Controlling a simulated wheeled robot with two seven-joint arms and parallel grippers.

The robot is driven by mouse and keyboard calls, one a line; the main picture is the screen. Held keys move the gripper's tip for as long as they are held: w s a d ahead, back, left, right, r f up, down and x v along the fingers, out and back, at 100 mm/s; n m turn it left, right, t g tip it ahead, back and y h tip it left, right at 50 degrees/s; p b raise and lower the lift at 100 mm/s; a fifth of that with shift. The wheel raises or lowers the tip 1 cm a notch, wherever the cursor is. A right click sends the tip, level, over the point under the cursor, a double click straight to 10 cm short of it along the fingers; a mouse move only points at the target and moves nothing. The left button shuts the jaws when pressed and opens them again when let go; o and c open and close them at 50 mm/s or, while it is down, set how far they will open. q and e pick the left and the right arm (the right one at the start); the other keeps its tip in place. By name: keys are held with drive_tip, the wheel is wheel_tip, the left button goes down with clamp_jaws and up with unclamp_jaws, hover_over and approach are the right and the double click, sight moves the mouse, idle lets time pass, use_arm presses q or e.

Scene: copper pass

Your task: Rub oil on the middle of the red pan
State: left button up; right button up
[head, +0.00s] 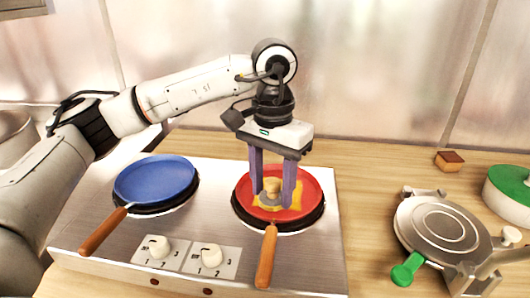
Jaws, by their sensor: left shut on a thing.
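The red pan (310,183) sits on the right burner of the steel stove, its orange-brown handle pointing to the front. My left gripper (273,193) is low over the middle of the pan, its two purple fingers pointing down. A yellow patch, which looks like oil or a cloth, shows around the disc on the pan's middle. I cannot tell whether the disc presses on the pan. My right gripper is not in view.
A blue pan (155,180) sits on the left burner of the stove (205,213), with two dials (211,255) in front. At the right stand a round metal press (440,225) with a green handle, a brown block (449,160) and a green-lidded pot (512,185).

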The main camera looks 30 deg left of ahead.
use_arm(q)
drive_tip(key=shift+s+a, duration=0.15)
drive_tip(key=shift+a, duration=0.3)
wheel_tip(320, 180, up, 3)
drive_tip(key=shift+f+p, duration=0.15)
drive_tip(key=shift+p, duration=0.6)
wheel_tip(320, 180, up, 3)
drive_tip(key=shift+p, duration=1)
drive_tip(key=shift+d+r+p, duration=0.1)
drive_tip(key=shift+r+p, duration=0.35)
drive_tip(key=shift+r, duration=0.75)
